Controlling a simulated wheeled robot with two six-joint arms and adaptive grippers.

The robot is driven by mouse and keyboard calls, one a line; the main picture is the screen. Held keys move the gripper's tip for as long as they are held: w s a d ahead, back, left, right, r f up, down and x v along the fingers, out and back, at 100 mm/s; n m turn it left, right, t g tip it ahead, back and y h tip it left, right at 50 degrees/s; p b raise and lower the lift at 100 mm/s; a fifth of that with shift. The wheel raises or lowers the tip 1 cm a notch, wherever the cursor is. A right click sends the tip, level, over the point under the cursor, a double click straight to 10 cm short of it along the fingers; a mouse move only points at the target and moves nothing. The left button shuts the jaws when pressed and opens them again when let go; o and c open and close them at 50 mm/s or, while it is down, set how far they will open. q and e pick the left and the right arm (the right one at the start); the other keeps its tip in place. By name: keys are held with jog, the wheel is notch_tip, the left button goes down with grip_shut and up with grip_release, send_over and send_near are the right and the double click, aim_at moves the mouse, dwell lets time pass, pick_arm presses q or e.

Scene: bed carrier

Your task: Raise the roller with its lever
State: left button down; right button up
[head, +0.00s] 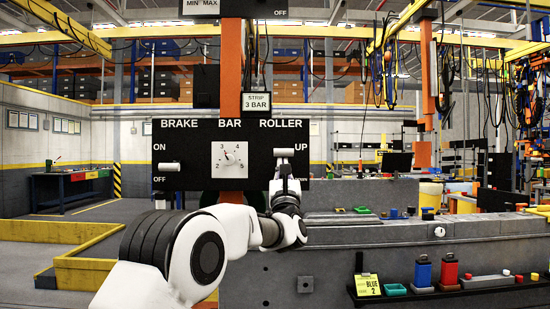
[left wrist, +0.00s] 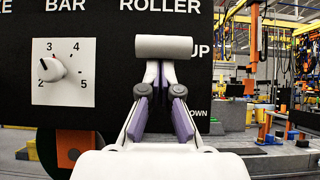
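The roller lever (head: 284,152) is a white horizontal bar handle on the black panel, under the word ROLLER. It stands close to the height of the UP label. It also shows in the left wrist view (left wrist: 164,47). My left gripper (head: 284,166) is directly below the handle, fingers pointing at the panel. In the left wrist view its fingertips (left wrist: 161,72) are drawn together just under the bar, with nothing visible between them. They appear to meet its underside, but contact is hard to confirm. My right gripper does not show.
On the same panel are a white brake lever (head: 169,167) near OFF and a pressure dial (head: 229,159) left of the roller lever. A grey machine bed (head: 390,238) with small coloured parts lies at the right. A yellow-edged barrier stands at the left.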

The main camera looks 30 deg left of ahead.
pick_arm(q)
notch_tip(320, 180, up, 2)
jog(key=shift+d+r+g+h+p, duration=0.1)
jog(key=shift+g+h+p, duration=0.8)
jog(key=shift+g+p, duration=0.2)
jog(key=shift+w, duration=0.1)
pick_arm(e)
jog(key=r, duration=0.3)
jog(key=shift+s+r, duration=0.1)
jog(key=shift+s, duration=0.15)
